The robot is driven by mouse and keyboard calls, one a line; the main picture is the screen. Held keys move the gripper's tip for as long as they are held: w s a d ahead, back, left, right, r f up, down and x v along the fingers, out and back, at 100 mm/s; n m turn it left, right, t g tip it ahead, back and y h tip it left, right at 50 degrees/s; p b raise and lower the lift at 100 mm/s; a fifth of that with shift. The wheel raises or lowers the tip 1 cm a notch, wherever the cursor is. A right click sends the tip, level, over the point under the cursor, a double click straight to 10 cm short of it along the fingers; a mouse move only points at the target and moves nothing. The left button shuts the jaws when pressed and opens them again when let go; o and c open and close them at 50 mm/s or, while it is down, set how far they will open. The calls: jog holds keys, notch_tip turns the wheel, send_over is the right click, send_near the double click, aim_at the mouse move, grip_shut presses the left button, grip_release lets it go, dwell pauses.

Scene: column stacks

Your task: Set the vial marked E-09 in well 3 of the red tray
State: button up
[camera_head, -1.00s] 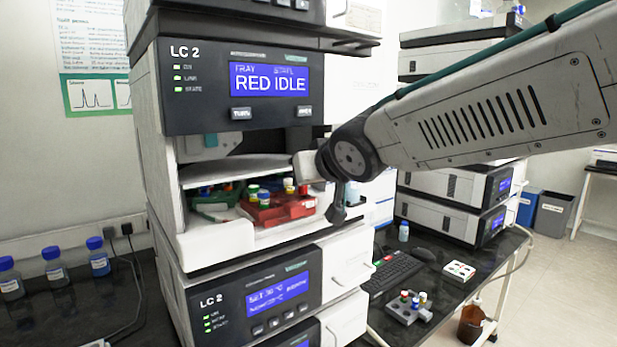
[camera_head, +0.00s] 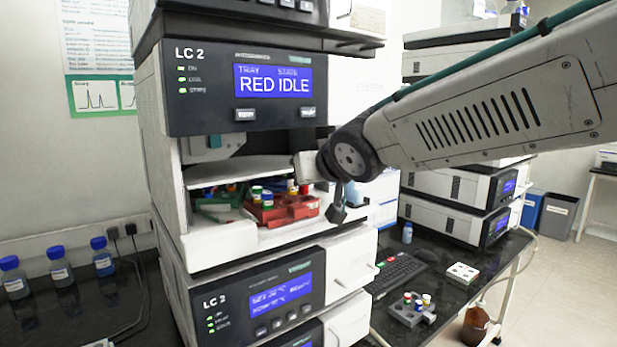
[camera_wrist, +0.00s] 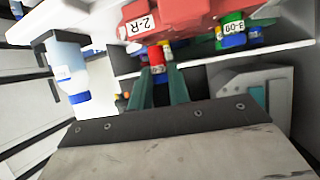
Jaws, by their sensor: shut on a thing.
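The red tray (camera_head: 290,222) sits in the open bay of the LC 2 unit, and its R-2 end label shows upside down in the wrist view (camera_wrist: 172,14). My gripper (camera_wrist: 159,84) reaches into the bay; its teal fingers are shut on a red-capped vial (camera_wrist: 155,55) close to the tray. I cannot read that vial's marking. In the head view my fingertips are hidden by my wrist. A vial with a marked label (camera_wrist: 232,40) stands to the right in the wrist view; its inverted text is hard to read. Vials with green and yellow caps (camera_head: 257,193) stand in the tray's left part.
A green tray (camera_head: 212,204) lies left of the red one. The bay's shelf (camera_head: 215,172) hangs close above. A blue-capped bottle (camera_wrist: 70,65) is near in the wrist view. A grey rack of vials (camera_head: 408,312) and a white block (camera_head: 462,272) stand on the bench.

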jog(key=shift+f, duration=1.1)
dwell(0.5)
jog(key=o, duration=0.8)
jog(key=shift+o, duration=0.2)
jog(key=shift+r, duration=0.1)
jog(key=v, duration=0.7)
jog(key=s+d+f+g+h, duration=0.4)
jog(key=s+d+f+g, duration=0.2)
jog(key=s+d+f, duration=0.55)
jog(key=s+d+f+m+g, duration=0.2)
jog(key=s+d, duration=0.3)
jog(key=s, duration=0.3)
jog(key=s+d+f+m+g+h, duration=0.1)
jog(key=s+d+f+m+g, duration=0.1)
jog(key=s+d, duration=0.3)
jog(key=s+f, duration=0.1)
jog(key=s, duration=0.1)
jog(key=shift+s+d+f+m+g, duration=0.15)
jog(key=shift+s+f+m+g, duration=0.15)
jog(key=shift+s, duration=0.1)
